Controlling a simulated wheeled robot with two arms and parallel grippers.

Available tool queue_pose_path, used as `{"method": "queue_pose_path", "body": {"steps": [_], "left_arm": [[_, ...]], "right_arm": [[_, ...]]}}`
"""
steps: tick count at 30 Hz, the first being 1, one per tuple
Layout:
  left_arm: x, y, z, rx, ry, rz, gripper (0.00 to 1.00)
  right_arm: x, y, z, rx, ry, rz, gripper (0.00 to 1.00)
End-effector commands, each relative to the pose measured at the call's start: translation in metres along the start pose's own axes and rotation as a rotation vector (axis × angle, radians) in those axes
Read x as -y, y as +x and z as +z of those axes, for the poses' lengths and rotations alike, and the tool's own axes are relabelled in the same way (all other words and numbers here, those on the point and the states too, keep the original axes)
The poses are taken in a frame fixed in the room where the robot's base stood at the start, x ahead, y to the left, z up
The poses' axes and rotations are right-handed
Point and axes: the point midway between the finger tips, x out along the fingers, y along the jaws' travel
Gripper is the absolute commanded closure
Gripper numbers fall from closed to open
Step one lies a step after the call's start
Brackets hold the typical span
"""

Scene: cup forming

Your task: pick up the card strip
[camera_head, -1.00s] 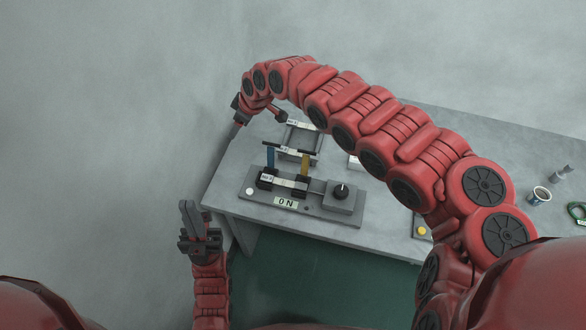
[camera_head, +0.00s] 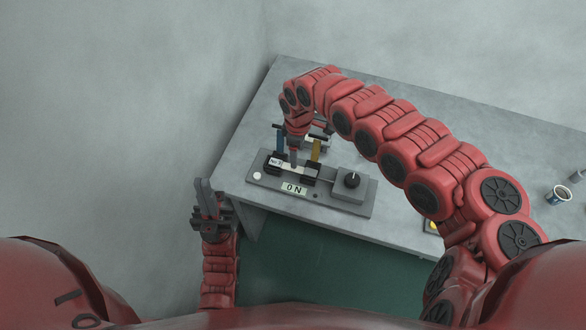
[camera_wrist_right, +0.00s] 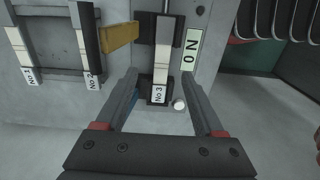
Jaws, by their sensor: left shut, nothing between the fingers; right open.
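A pale card strip marked No 3 (camera_head: 277,164) lies across two black holders on the grey device. It also shows in the right wrist view (camera_wrist_right: 161,65), running up the middle. My right gripper (camera_head: 293,158) is over the device at the strip. In the right wrist view my right gripper (camera_wrist_right: 160,75) is open, with one finger on each side of the strip and a gap on both sides. Strips marked No 1 (camera_wrist_right: 20,45) and No 2 (camera_wrist_right: 88,45) lie to the left there. My left gripper (camera_head: 205,187) is shut and empty, off the table's left edge.
The grey device (camera_head: 328,203) has an ON label (camera_head: 293,188) and a black knob (camera_head: 352,180). A yellow bar (camera_wrist_right: 119,37) stands beside the No 3 strip. A cup (camera_head: 560,194) is at the far right. The table (camera_head: 262,105) is clear at the back left.

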Motion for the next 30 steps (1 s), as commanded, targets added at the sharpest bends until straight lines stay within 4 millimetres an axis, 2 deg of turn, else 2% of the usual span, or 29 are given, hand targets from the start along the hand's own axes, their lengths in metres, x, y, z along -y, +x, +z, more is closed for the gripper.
{"method": "queue_pose_path", "body": {"steps": [8,11,16,25,26,30], "left_arm": [[0.001,0.016,-0.003,0.0,0.0,0.0,1.0],[0.001,0.027,-0.004,0.0,0.0,0.0,1.0],[0.001,0.028,-0.005,0.0,0.0,0.0,1.0],[0.001,0.028,-0.005,0.0,0.0,0.0,1.0],[0.001,0.028,-0.005,0.0,0.0,0.0,1.0],[0.001,0.028,-0.005,0.0,0.0,0.0,1.0]], "right_arm": [[0.003,0.019,0.003,0.003,-0.001,-0.002,0.3],[0.007,0.035,0.006,0.003,-0.002,-0.009,0.3],[0.006,0.058,0.005,-0.002,-0.002,-0.003,0.3],[0.004,0.063,0.007,0.001,-0.001,0.002,0.3],[0.003,0.063,0.007,0.001,-0.001,0.001,0.34],[0.004,0.063,0.007,0.001,-0.001,0.001,0.59]]}}
